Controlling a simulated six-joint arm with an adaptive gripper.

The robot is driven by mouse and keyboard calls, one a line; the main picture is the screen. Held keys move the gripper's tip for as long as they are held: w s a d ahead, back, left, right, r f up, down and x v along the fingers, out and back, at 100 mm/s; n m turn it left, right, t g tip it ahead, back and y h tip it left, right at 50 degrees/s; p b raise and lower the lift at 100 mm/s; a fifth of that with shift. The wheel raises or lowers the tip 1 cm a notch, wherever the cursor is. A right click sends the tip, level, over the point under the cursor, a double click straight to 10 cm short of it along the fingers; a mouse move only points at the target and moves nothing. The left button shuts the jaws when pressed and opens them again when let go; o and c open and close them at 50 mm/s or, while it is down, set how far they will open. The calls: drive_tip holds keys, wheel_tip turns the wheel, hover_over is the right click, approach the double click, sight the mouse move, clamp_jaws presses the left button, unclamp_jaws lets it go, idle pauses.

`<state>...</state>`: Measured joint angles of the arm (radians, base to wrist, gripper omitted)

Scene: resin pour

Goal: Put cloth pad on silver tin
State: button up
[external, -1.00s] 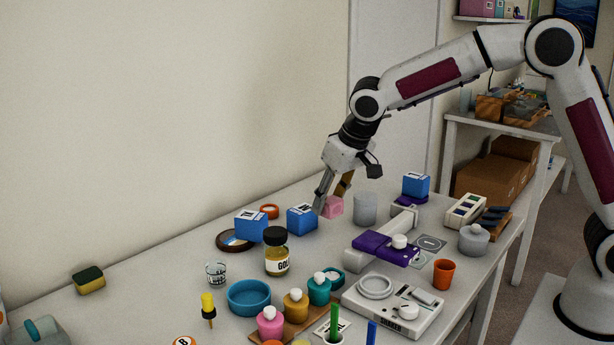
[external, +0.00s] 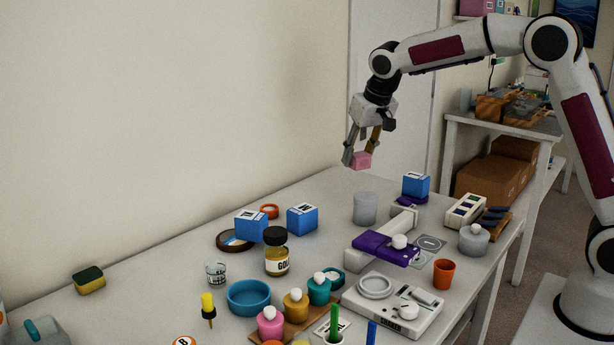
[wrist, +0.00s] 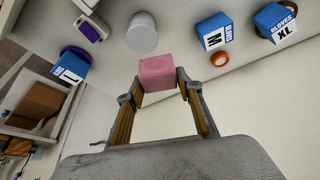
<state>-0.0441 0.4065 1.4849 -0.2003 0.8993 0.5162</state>
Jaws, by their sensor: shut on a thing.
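The cloth pad (external: 362,162) is a small pink block. My gripper (external: 361,153) is shut on it and holds it in the air above the back of the table. In the wrist view the pad (wrist: 156,73) sits between the two fingertips (wrist: 158,84). The silver tin appears to be the plain grey cylinder (external: 365,209), upright on the table. The pad is well above it and apart from it, close to it sideways in the external view. In the wrist view the tin (wrist: 142,33) shows beyond the pad, with its top clear.
Blue glove boxes (external: 302,219) stand left of the tin, and another blue box (external: 416,185) stands to its right. A purple-and-white device (external: 385,247) lies in front. A lidded grey pot (external: 473,240) stands at the right. The air around the pad is free.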

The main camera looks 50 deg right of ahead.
drive_tip(key=d+r, duration=0.2)
drive_tip(key=shift+s+d+r, duration=0.15)
drive_tip(key=shift+s+d, duration=0.05)
drive_tip(key=shift+d, duration=0.1)
drive_tip(key=shift+s+a, duration=0.1)
drive_tip(key=shift+s, duration=0.2)
hover_over(361, 193)
drive_tip(key=s, duration=0.1)
drive_tip(key=shift+s+a+f, duration=0.1)
drive_tip(key=shift+s+f, duration=0.05)
drive_tip(key=shift+f, duration=3.1)
drive_tip(key=shift+f, duration=1.85)
drive_tip(key=shift+f, duration=0.15)
drive_tip(key=o, duration=1)
